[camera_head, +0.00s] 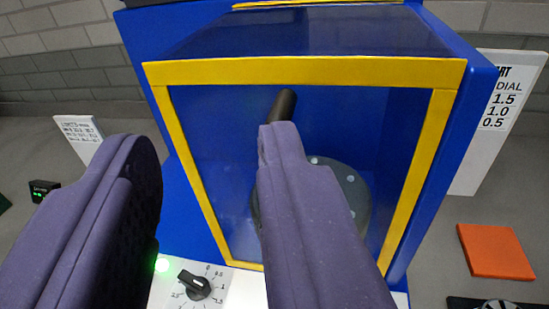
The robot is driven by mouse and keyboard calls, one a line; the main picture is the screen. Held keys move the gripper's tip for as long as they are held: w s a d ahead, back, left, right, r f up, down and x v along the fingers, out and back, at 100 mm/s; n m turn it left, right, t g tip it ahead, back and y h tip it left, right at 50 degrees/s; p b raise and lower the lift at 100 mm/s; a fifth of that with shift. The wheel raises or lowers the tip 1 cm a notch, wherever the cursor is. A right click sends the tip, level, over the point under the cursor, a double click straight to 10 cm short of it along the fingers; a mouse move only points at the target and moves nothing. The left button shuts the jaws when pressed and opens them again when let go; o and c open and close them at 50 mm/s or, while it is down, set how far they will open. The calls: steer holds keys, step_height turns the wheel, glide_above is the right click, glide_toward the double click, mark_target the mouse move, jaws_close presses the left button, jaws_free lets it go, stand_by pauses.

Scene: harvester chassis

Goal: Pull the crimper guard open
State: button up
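The crimper guard (300,72) is a yellow-framed see-through panel across the front of a blue machine box. It looks closed against the box. A short dark handle (285,104) sticks out near its upper middle. My gripper (205,140) is open, with two purple fingers set wide apart and nothing between them. The right finger's tip is just below the handle in the picture and hides its lower end; I cannot tell whether they touch. The left finger is left of the guard's frame. A grey disc (352,192) with bolts shows behind the panel, partly hidden.
A black dial knob (195,285) on a white scale sits below the guard, with a green light (162,265) beside it. A white chart board (488,120) and an orange block (496,251) are at the right. A small white card (78,135) stands at the left.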

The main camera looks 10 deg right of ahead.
step_height(320, 180, down, 5)
steer(key=d+h+p, duration=0.1)
steer(key=h, duration=0.2)
steer(key=shift+m, duration=0.4)
steer(key=x, duration=0.7)
steer(key=shift+w+d+f+b, duration=0.1)
steer(key=shift+d+f+b, duration=0.05)
steer(key=shift+d+b, duration=0.15)
steer(key=shift+a, duration=0.1)
jaws_close()
